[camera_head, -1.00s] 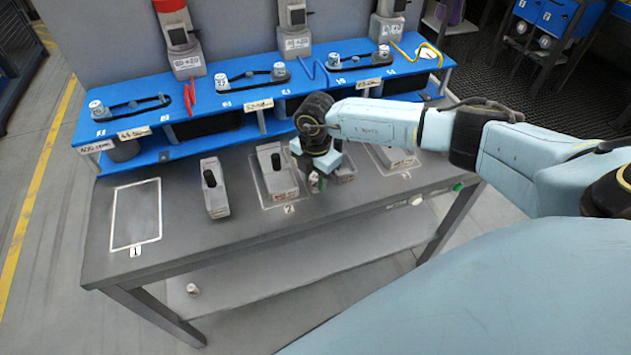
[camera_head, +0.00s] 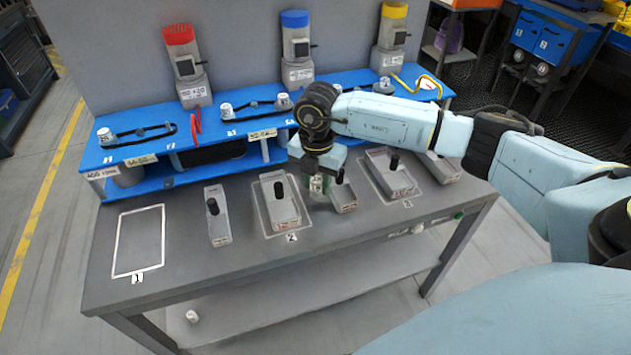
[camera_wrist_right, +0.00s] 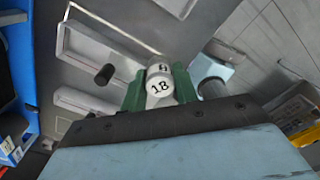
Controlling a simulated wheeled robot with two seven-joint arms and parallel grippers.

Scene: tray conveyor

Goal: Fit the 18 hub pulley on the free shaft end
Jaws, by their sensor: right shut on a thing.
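The white pulley marked 18 (camera_wrist_right: 158,88) is between the green fingers of my right gripper (camera_wrist_right: 160,92) in the right wrist view. A second white face with an unclear mark shows just behind it. In the head view my right gripper (camera_head: 318,188) points down above the grey table, beside a small grey bin with a black post. It is shut on the pulley, which shows only as a small pale patch. Belt stations with white pulleys stand on the blue shelf (camera_head: 130,153). I cannot tell which shaft end is free. My left gripper is not in view.
Several grey bins with black posts stand on the table, such as one left of the gripper (camera_head: 219,228). The outlined area 1 (camera_head: 138,242) is empty. Red, blue and yellow-topped grey units stand behind the shelf. A small white item (camera_head: 192,316) lies below the table.

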